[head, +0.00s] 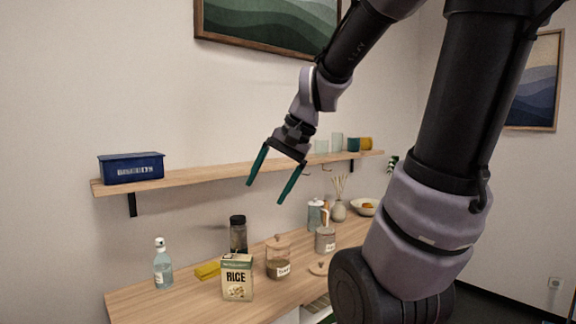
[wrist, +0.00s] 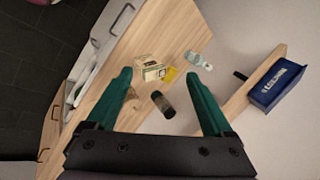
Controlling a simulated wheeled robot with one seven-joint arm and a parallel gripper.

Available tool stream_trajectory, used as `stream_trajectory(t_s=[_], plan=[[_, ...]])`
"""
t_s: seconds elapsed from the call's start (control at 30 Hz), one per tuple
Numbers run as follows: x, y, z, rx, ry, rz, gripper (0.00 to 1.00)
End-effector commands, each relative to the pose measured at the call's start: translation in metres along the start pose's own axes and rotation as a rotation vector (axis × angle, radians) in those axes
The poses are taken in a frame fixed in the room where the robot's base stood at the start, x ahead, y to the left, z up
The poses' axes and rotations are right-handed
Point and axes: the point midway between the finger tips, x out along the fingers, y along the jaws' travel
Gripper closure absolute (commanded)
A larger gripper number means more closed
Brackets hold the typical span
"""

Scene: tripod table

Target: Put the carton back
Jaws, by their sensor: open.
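The carton, a rice box (head: 237,278) with a green and cream front, stands upright on the wooden counter (head: 140,300), near its front edge. In the wrist view the carton (wrist: 150,70) shows from above, beyond and between my fingers. My gripper (head: 265,188) is open and empty, with green fingers, in front of the wall shelf and well above the counter. In the wrist view my gripper (wrist: 158,92) has its fingers wide apart with nothing between them. The wooden shelf (head: 210,175) is on the wall above the counter.
A blue bin (head: 131,168) stands at the shelf's left end; cups (head: 353,144) stand at its right. The shelf's middle is bare. Around the carton are a spray bottle (head: 162,265), yellow sponge (head: 207,270), dark-lidded jar (head: 238,235) and glass jar (head: 278,258).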

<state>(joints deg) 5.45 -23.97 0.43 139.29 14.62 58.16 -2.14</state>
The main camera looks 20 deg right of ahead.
Motion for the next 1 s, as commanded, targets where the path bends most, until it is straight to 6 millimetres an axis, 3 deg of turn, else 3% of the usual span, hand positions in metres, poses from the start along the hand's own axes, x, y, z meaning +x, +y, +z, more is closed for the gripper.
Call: stream_trajectory(t_s=[0.1, 0.3, 1.0], plan=[[-0.032, 0.007, 0.014, -0.155, 0.136, 0.014, 0.14], [-0.062, 0.016, 0.023, -0.304, 0.281, 0.031, 0.14], [-0.068, 0.019, 0.025, -0.333, 0.311, 0.035, 0.14]])
